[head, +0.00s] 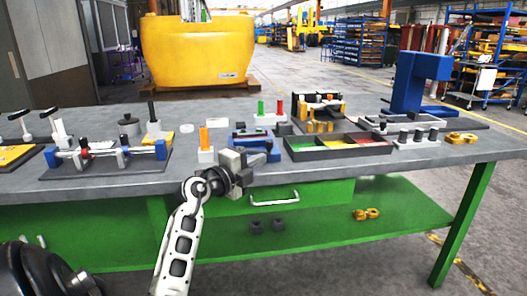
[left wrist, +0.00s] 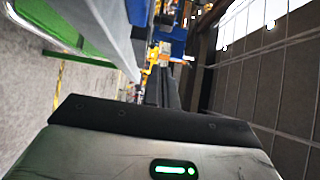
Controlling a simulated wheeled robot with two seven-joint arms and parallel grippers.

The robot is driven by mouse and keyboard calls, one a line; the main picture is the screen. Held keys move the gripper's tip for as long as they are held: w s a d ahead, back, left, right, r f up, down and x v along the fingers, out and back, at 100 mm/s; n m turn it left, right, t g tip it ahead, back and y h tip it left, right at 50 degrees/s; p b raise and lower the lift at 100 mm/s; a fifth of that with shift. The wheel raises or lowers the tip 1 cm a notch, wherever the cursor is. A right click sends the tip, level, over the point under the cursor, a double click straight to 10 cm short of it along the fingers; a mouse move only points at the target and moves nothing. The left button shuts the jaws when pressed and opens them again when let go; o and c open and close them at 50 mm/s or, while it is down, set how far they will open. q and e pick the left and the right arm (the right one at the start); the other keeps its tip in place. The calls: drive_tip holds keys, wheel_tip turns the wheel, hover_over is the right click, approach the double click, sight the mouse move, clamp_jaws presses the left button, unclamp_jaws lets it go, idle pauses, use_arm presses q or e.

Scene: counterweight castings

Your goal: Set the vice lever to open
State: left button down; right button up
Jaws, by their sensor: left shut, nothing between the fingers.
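A small blue vice (head: 262,143) stands near the front edge of the grey workbench, right of an orange post. Its lever cannot be made out clearly, and my gripper covers part of its front. My left gripper (head: 262,158) is at the bench's front edge, just in front of the vice. It is shut with nothing held. I cannot tell whether it touches the vice. In the left wrist view the gripper body (left wrist: 160,145) fills the bottom, and its fingertips cannot be made out. My right gripper is not in view.
A divided tray (head: 338,154) with red, yellow and green compartments is right of the vice. A blue-and-silver fixture (head: 108,158) lies to the left. A blue press (head: 418,82) stands at the back right. A drawer handle (head: 274,201) juts out below the bench top.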

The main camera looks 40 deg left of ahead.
use_arm(q)
drive_tip(key=w, duration=0.1)
drive_tip(key=w+a, duration=0.1)
drive_tip(key=w, duration=0.1)
drive_tip(key=w+a+b, duration=0.1)
drive_tip(key=w, duration=0.1)
drive_tip(key=shift+a, duration=0.15)
drive_tip(key=shift+w+a, duration=0.3)
drive_tip(key=shift+a, duration=0.05)
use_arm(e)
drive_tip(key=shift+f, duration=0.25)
